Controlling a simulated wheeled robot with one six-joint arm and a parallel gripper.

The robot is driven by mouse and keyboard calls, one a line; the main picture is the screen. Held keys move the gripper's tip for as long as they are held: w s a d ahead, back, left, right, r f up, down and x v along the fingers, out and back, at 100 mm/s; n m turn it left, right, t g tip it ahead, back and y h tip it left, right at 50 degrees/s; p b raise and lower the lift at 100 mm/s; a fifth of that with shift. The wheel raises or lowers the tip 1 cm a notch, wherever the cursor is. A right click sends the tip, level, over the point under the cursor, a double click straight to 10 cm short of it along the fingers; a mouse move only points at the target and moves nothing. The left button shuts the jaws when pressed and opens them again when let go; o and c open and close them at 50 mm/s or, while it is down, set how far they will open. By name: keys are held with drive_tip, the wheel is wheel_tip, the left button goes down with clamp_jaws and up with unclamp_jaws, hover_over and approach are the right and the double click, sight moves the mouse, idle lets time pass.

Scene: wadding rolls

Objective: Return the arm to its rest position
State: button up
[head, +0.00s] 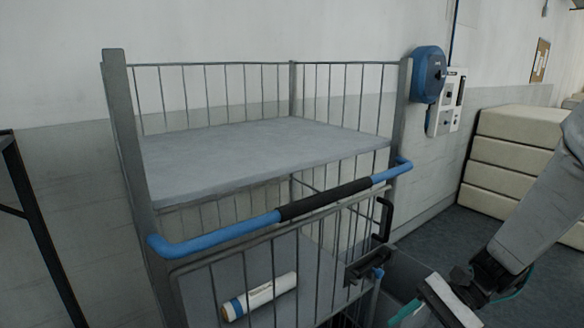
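My arm (545,205) reaches in from the right edge of the head view. My gripper (445,304) is at the lower right, beside the right side of the wire cart and apart from the roll. Pale and teal parts of it show, but its lower end is cut off by the frame's bottom edge, so its opening is unclear. A white wadding roll with a blue band (260,296) lies on its side on the cart's lower grey shelf, behind the wire front.
The wire cart (127,140) has an empty upper grey shelf (250,150) and a blue handle bar with a black grip (325,198). A blue dispenser (428,75) hangs on the wall. Stacked cream blocks (515,150) stand at right. Dark floor (440,240) between is clear.

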drive_tip(key=s+d+r+n+t+h, duration=0.2)
drive_tip(key=s+r+n+h, duration=0.3)
drive_tip(key=s+r+h, duration=0.1)
drive_tip(key=s+d+r+n+t+h, duration=0.2)
drive_tip(key=s+r+n+h, duration=0.3)
drive_tip(key=r, duration=0.3)
drive_tip(key=shift+s+d+r+t+h, duration=0.25)
drive_tip(key=shift+s+d+t+h, duration=0.15)
drive_tip(key=shift+s+d, duration=0.15)
idle(1.1)
